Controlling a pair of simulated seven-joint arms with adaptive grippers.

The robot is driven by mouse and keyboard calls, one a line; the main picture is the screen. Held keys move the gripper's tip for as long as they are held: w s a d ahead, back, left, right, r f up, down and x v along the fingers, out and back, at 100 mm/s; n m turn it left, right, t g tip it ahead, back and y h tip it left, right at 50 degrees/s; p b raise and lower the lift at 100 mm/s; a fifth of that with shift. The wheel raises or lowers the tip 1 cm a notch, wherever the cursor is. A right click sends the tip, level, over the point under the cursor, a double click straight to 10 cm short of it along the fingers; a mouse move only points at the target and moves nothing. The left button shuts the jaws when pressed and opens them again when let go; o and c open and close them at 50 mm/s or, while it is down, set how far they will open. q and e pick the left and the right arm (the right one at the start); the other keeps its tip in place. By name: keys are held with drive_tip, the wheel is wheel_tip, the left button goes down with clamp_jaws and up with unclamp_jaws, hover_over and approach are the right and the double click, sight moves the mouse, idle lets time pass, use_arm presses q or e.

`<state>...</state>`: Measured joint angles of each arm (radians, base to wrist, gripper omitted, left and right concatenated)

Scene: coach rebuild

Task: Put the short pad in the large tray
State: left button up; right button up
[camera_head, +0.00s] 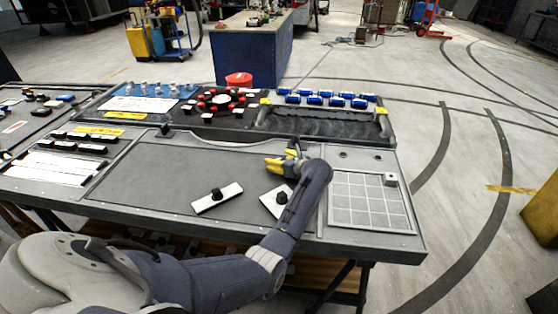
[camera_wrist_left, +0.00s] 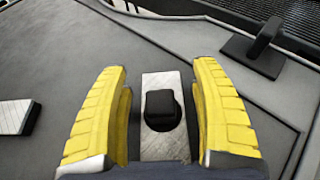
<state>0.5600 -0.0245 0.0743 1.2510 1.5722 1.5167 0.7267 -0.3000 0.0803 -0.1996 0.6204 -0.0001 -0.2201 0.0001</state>
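Two pale flat pads with black knobs lie on the dark panel. The left pad (camera_head: 217,198) shows whole; its end also shows in the left wrist view (camera_wrist_left: 14,116). The other pad (camera_head: 272,204) is partly hidden by my left arm, so I cannot compare lengths surely. My left gripper (camera_head: 268,165) has yellow fingers. In the left wrist view it is open and empty, and this second pad (camera_wrist_left: 161,147) and its knob show between the fingers, with gaps on both sides. A long dark tray (camera_head: 325,126), seemingly the large tray, lies behind the gripper. My right gripper is out of view.
A grid-marked square (camera_head: 370,205) with a small pale block (camera_head: 391,180) is at the right. Blue parts (camera_head: 325,99) line the back. A red container (camera_head: 239,79) stands behind the panel. A dark upright handle (camera_wrist_left: 264,44) is near the gripper. The panel's left middle is clear.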

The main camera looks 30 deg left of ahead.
sight(283, 160)
use_arm(q)
drive_tip(key=shift+d+r, duration=0.15)
drive_tip(key=shift+r, duration=0.05)
drive_tip(key=v, duration=0.6)
drive_tip(key=shift+s+d, duration=0.1)
drive_tip(key=shift+s+d+r, duration=0.2)
drive_tip(key=shift+d+r, duration=0.05)
drive_tip(key=shift+d, duration=0.15)
